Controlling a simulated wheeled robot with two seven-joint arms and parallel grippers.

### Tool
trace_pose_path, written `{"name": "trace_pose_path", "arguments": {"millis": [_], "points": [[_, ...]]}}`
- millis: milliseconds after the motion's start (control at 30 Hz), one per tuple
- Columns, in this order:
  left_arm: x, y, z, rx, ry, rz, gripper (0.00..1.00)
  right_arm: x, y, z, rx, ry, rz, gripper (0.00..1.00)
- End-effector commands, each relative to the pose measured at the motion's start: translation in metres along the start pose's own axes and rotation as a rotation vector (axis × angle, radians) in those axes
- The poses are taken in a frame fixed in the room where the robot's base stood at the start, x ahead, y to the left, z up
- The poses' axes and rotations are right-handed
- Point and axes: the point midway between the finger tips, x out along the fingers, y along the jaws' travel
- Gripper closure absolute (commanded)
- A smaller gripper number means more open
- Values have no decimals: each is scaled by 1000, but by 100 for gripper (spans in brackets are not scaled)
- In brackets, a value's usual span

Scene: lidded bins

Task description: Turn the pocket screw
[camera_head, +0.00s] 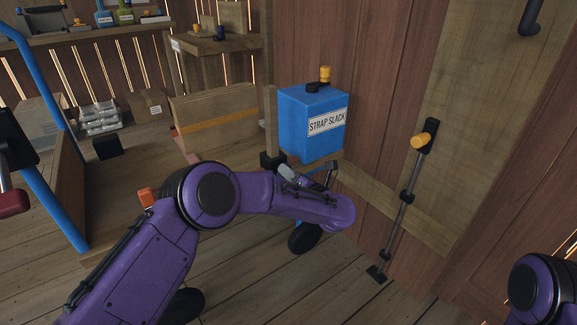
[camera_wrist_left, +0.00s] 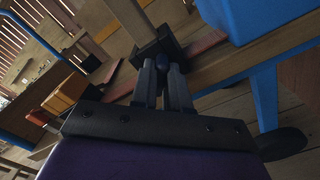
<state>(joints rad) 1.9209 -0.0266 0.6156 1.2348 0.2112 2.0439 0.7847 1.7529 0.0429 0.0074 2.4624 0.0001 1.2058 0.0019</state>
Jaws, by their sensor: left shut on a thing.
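A black pocket (camera_head: 272,160) holds the foot of an upright wooden post (camera_head: 271,120), beside the blue box. It also shows ahead of the fingers in the left wrist view (camera_wrist_left: 158,44). My left gripper (camera_head: 287,172) reaches to the pocket's near side. In the left wrist view its fingers (camera_wrist_left: 169,68) are shut on a small dark knob, which appears to be the pocket screw (camera_wrist_left: 175,69). The fingers hide most of it, so its turn angle cannot be told. My right gripper is not in view; only my right arm shows at the lower right.
A blue box (camera_head: 301,124) labelled "STRAP SLACK" stands close to the right of the post. A blue cart frame (camera_head: 52,200) stands left.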

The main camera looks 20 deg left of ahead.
Motion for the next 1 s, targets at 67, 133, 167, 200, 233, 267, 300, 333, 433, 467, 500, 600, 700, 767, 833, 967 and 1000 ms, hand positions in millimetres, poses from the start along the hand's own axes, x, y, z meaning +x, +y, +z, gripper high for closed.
{"name": "trace_pose_path", "arguments": {"millis": [67,133,167,200,233,267,300,333,433,467,500,600,700,767,833,967,1000], "points": [[1,4,4,71,-2,3,100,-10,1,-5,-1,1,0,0],[1,3,4,137,-1,3,100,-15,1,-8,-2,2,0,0],[1,3,4,166,-2,3,100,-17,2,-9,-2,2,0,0],[1,3,4,204,-2,3,100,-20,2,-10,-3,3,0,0],[1,3,4,232,-1,3,100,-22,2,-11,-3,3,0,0],[1,3,4,260,-1,3,100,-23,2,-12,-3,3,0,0],[1,2,3,299,-2,4,100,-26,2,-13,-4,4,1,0],[1,2,3,328,-1,3,100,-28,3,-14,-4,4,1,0],[2,2,3,422,-2,4,100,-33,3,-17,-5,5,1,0],[1,2,3,450,-1,4,100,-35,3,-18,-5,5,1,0],[1,1,3,488,0,4,100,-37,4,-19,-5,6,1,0],[2,1,2,584,-1,4,100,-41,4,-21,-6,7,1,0],[2,0,2,678,-1,5,100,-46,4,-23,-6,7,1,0],[2,0,2,734,0,5,100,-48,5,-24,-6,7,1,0],[2,0,2,802,-1,4,100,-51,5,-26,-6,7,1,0],[2,-1,1,924,0,5,100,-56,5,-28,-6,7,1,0],[2,-1,1,962,1,5,100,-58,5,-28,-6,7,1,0]]}}
